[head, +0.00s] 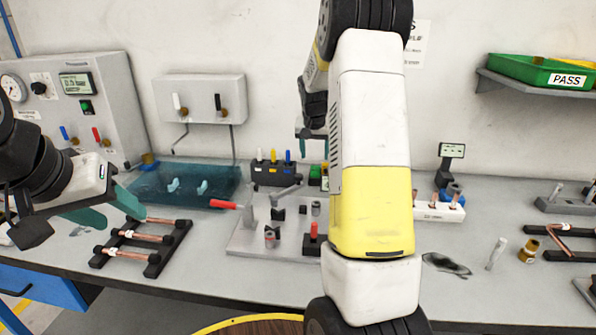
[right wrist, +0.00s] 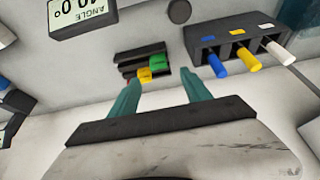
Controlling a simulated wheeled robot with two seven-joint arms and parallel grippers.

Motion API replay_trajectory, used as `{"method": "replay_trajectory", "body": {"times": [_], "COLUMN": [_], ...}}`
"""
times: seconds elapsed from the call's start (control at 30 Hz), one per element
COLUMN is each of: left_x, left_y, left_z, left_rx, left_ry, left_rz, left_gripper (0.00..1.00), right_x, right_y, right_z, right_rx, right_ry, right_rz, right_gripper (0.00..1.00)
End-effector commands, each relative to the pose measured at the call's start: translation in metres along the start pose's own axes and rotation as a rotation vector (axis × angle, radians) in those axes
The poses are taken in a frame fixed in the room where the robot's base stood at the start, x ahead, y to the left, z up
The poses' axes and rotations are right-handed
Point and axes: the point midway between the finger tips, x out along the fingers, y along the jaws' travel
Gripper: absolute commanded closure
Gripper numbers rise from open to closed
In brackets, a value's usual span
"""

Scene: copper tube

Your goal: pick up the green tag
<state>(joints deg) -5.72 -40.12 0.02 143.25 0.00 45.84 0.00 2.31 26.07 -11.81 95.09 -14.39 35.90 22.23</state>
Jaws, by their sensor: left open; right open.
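The green tag (right wrist: 158,63) sits in a small black slotted holder (right wrist: 128,57), beside a yellow tag (right wrist: 144,73), in the right wrist view. My right gripper (right wrist: 160,78) is open and empty, its teal fingertips just short of the holder with the green tag between their lines. In the head view a green piece (head: 314,172) shows at the back of the table, partly hidden by my right arm; my right gripper (head: 313,142) points down above that area. My left gripper (head: 125,219) is open and empty at the left, over the table near the copper tube rack (head: 140,247).
A dark block with blue, yellow and white handles (right wrist: 232,48) stands right of the holder in the right wrist view. An angle display (right wrist: 82,14) is at upper left. In the head view, a blue tray (head: 190,192) and a grey fixture plate (head: 268,238) lie nearby.

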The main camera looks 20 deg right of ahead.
Motion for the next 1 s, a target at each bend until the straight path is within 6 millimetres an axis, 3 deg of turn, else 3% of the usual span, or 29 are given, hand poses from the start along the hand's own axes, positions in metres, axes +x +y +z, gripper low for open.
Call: {"method": "replay_trajectory", "body": {"times": [0.5,0.83,1.0], "left_x": [0.000,0.000,0.000], "left_y": [0.000,0.000,0.000], "left_z": [0.000,0.000,0.000], "left_rx": [0.000,0.000,0.000], "left_ry": [0.000,0.000,0.000], "left_rz": [0.000,0.000,0.000], "left_gripper": [0.50,0.50,0.50], "right_x": [0.068,0.076,0.076], "right_y": [0.003,0.002,0.002], "right_z": [0.001,0.001,0.001], "right_rx": [0.000,0.000,0.000], "right_ry": [-0.003,-0.001,-0.001], "right_rz": [0.001,0.000,0.000], "right_gripper": [0.44,0.44,0.75]}}
